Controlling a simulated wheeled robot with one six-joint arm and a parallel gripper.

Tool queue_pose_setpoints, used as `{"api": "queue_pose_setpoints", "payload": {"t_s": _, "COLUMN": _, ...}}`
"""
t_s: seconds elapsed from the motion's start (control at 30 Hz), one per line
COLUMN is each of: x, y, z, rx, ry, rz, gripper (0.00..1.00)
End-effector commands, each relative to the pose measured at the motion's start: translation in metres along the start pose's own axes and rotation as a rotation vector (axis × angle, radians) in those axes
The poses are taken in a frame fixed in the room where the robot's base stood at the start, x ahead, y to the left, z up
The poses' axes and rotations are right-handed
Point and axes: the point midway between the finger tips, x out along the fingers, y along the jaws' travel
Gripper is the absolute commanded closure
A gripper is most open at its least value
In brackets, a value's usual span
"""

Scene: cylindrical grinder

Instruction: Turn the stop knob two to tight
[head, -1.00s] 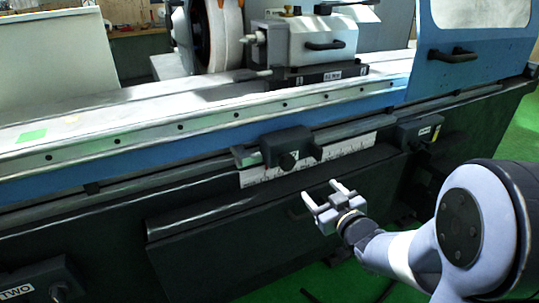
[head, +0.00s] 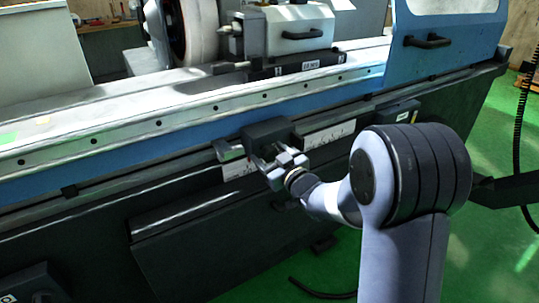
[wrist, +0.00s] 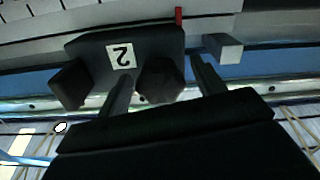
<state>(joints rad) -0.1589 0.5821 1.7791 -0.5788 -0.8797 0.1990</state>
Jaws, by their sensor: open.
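The stop block labelled 2 (wrist: 122,56) is a dark housing, seen upside down in the wrist view. It also shows in the head view (head: 268,131) on the grinder's front rail. A dark faceted knob (wrist: 160,82) stands out from it. My gripper (wrist: 163,70) is open, with one finger on each side of the knob in the picture. The left finger appears very close to the knob; I cannot tell whether it touches. In the head view my gripper (head: 269,159) is just in front of the block and hides the knob.
Another dark block (wrist: 70,84) sticks out at the left in the wrist view, and a pale grey block (wrist: 223,48) sits right of the fingers. A scale strip (head: 328,134) runs along the rail. Another control box (head: 400,112) is further right.

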Motion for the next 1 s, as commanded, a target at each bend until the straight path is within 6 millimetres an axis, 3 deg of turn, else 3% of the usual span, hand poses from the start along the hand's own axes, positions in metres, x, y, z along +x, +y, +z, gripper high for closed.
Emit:
{"api": "queue_pose_setpoints", "payload": {"t_s": 0.33, "x": 0.0045, "y": -0.0003, "z": 0.0002, "rx": 0.0, "ry": -0.001, "rz": 0.0, "gripper": 0.35}}
{"api": "queue_pose_setpoints", "payload": {"t_s": 0.87, "x": 0.0042, "y": -0.0002, "z": 0.0001, "rx": 0.0, "ry": -0.001, "rz": 0.0, "gripper": 0.79}}
{"api": "queue_pose_setpoints", "payload": {"t_s": 1.0, "x": 0.0041, "y": -0.0002, "z": 0.0001, "rx": 0.003, "ry": -0.001, "rz": 0.0, "gripper": 0.8}}
